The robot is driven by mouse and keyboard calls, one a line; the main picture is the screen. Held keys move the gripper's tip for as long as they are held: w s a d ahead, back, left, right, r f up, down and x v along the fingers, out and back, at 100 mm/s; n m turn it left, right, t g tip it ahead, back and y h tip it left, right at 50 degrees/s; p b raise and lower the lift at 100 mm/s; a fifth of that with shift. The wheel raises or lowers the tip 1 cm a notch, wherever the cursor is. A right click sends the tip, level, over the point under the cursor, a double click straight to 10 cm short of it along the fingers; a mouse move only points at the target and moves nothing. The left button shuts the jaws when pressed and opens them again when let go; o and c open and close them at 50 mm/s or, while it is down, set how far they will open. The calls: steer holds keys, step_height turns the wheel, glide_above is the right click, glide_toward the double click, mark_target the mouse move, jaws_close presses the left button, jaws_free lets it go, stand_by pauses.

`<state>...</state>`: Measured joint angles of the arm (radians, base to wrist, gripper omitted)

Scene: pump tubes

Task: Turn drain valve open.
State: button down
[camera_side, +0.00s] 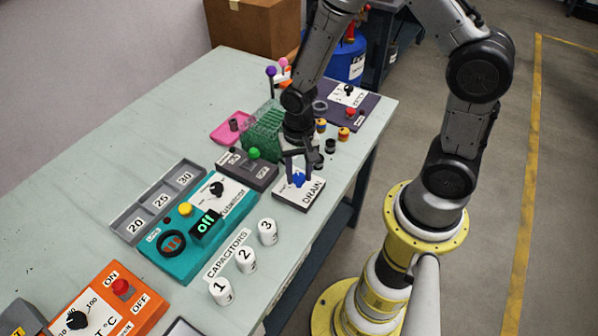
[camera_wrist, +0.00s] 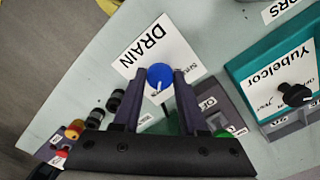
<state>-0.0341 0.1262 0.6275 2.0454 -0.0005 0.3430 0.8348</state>
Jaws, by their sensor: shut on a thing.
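The drain valve is a round blue knob (camera_side: 299,180) on a small box with a white top labelled DRAIN (camera_side: 313,188), near the table's right edge. In the wrist view the blue knob (camera_wrist: 160,74) shows a short white mark, and the DRAIN label (camera_wrist: 143,42) lies above it. My gripper (camera_side: 298,177) points down over the box. Its two fingers (camera_wrist: 162,78) are on either side of the knob and shut on it. The fingers cover part of the knob's sides and of the panel, and small print beside the knob is partly hidden.
A dark box with a green button (camera_side: 254,153) and a green rack (camera_side: 264,130) stand close behind-left. Small black and orange caps (camera_side: 331,146) lie behind-right. The teal Yubelcor device (camera_side: 180,240) and white numbered capacitors (camera_side: 267,232) are in front-left. Bare table lies far left.

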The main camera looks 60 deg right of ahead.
mark_target(299, 177)
steer(key=shift+c, duration=2.2)
jaws_free()
steer(key=shift+r, duration=0.1)
step_height(299, 177, up, 14)
steer(key=shift+f, duration=0.2)
